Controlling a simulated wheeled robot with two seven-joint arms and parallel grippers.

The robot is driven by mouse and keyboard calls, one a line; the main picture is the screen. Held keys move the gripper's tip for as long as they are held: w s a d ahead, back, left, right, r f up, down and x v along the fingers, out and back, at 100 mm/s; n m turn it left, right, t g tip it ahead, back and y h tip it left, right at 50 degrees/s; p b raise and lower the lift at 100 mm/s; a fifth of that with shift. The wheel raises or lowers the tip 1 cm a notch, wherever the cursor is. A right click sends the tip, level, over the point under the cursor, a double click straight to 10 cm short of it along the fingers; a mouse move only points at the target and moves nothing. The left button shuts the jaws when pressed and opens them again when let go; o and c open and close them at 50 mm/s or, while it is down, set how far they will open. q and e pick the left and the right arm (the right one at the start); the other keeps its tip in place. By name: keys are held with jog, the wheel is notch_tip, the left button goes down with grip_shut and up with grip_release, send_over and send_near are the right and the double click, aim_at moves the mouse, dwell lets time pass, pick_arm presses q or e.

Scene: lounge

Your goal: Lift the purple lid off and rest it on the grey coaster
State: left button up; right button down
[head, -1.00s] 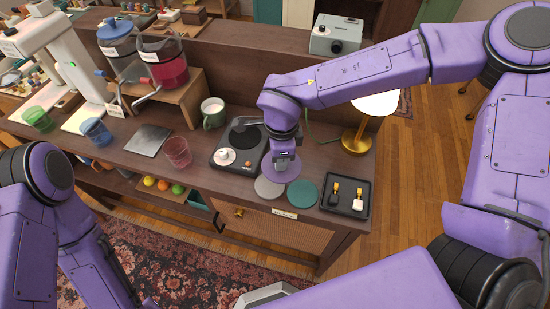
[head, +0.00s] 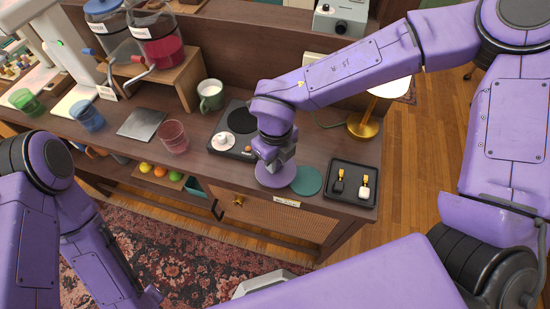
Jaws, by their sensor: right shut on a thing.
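My right gripper (head: 278,160) is shut on the round purple lid (head: 270,177), at the front of the wooden counter. The lid is at the place of the grey coaster and hides it from view. I cannot tell whether the lid touches the coaster or is slightly above it. A teal coaster (head: 308,181) lies just right of the lid. My left arm shows at the left, but its gripper is out of the frame.
A black tray (head: 371,189) with two small items lies at right. A dark device (head: 222,154) with a small white piece stands behind-left, beside a green mug (head: 210,94). A pink glass (head: 173,137), a grey plate (head: 141,124) and a brass lamp (head: 362,128) are nearby.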

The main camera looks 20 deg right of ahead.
jog(key=shift+f+b, duration=0.45)
jog(key=shift+f, duration=0.45)
pick_arm(q)
jog(key=shift+f, duration=0.85)
pick_arm(e)
jog(key=shift+r, duration=0.1)
pick_arm(q)
jog(key=shift+f, duration=0.25)
pick_arm(e)
jog(key=shift+f, duration=0.45)
jog(key=c, duration=0.9)
grip_release()
notch_tip(320, 180, up, 10)
jog(key=shift+r+b, duration=0.25)
jog(key=shift+b, duration=0.15)
pick_arm(q)
jog(key=shift+f, duration=0.25)
